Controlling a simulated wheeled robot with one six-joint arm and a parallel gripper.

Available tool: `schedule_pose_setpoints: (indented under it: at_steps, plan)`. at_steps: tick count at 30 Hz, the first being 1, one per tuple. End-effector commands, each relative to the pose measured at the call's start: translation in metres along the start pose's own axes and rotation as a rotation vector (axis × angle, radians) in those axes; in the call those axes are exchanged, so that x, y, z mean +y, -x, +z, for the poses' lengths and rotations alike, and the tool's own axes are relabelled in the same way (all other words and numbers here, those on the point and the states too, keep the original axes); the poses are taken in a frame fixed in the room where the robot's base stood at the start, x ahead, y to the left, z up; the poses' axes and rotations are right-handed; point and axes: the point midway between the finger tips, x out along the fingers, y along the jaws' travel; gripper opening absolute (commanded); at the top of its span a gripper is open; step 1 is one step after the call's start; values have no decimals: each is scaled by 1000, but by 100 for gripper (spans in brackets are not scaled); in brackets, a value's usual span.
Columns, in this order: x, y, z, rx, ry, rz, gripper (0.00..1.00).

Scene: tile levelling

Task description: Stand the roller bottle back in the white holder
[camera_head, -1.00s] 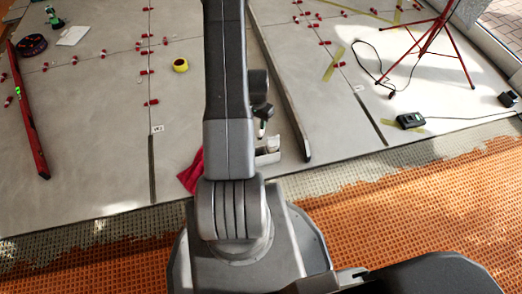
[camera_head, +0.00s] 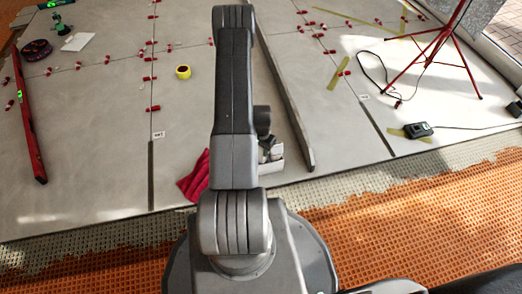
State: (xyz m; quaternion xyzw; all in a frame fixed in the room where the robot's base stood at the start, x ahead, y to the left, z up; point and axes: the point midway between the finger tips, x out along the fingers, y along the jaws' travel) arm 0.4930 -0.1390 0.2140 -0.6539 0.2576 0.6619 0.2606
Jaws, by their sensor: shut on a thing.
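The white holder (camera_head: 271,166) stands on the tiles just right of my arm, partly hidden by it. My gripper (camera_head: 267,143) is at the holder, low and mostly hidden behind my own arm. It is shut on the roller bottle, which I can hardly make out now. I cannot tell whether the bottle is inside the holder or just above it.
A red cloth (camera_head: 196,178) lies left of my arm. A long grey bar (camera_head: 287,105) lies right of the holder. A yellow tape roll (camera_head: 183,72), a red level (camera_head: 27,125), red clips and a red tripod (camera_head: 438,45) are farther off.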

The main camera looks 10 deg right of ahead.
Motion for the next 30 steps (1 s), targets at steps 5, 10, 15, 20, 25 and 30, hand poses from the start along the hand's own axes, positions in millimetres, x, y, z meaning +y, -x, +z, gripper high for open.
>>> schedule_pose_setpoints:
  at_steps: [5, 10, 15, 20, 25, 30]
  plan:
    - [0, -2, 0, 0, 0, 0, 3]
    - [0, -7, 0, 0, 0, 0, 3]
    - [0, -12, 0, 0, 0, 0, 3]
    - [0, -11, 0, 0, 0, 0, 50]
    - [0, -11, 0, 0, 0, 0, 54]
    - [0, -10, 0, 0, 0, 0, 54]
